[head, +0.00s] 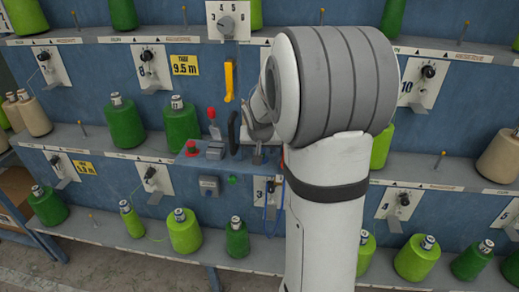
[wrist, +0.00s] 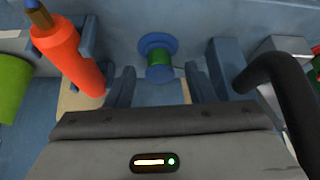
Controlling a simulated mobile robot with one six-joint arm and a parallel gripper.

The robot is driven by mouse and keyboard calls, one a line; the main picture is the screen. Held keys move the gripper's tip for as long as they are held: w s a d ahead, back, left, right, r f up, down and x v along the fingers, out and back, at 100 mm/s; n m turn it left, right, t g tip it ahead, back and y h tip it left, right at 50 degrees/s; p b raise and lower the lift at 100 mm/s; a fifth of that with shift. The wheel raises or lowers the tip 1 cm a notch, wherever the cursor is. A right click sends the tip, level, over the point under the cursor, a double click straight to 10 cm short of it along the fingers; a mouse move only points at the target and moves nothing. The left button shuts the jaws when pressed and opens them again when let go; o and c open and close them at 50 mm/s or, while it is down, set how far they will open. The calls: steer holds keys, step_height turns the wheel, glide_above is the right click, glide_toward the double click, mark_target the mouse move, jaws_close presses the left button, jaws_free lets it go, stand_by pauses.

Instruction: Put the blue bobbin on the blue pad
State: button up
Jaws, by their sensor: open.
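In the wrist view, a small blue bobbin (wrist: 158,44) with a green band on its core lies straight ahead, against a blue surface. My gripper (wrist: 161,80) is open, with one finger to the left and one to the right of the bobbin's line. The bobbin sits beyond the fingertips, and I cannot tell whether it is between them in depth. Nothing is held. In the head view my arm covers this spot and the bobbin does not show. I cannot pick out a blue pad in either view.
An orange cylinder (wrist: 68,58) stands left of my gripper, and a black curved handle (wrist: 285,72) is close on the right. A green cone (wrist: 12,88) is at far left. The head view shows blue shelves with green cones (head: 123,123), dial plates, and a red button (head: 192,148).

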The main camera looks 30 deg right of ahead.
steer(key=v, duration=1.1)
steer(key=s+a+f+n+g+y, duration=0.1)
steer(key=s+a+f+n, duration=0.1)
steer(key=s+a, duration=0.4)
steer(key=s+a+f+n+g+y, duration=0.1)
steer(key=s+a+f+n, duration=0.2)
steer(key=s+a, duration=0.4)
steer(key=s+f, duration=0.1)
steer(key=s, duration=0.7)
steer(key=shift+y+b, duration=0.35)
steer(key=shift+y, duration=0.05)
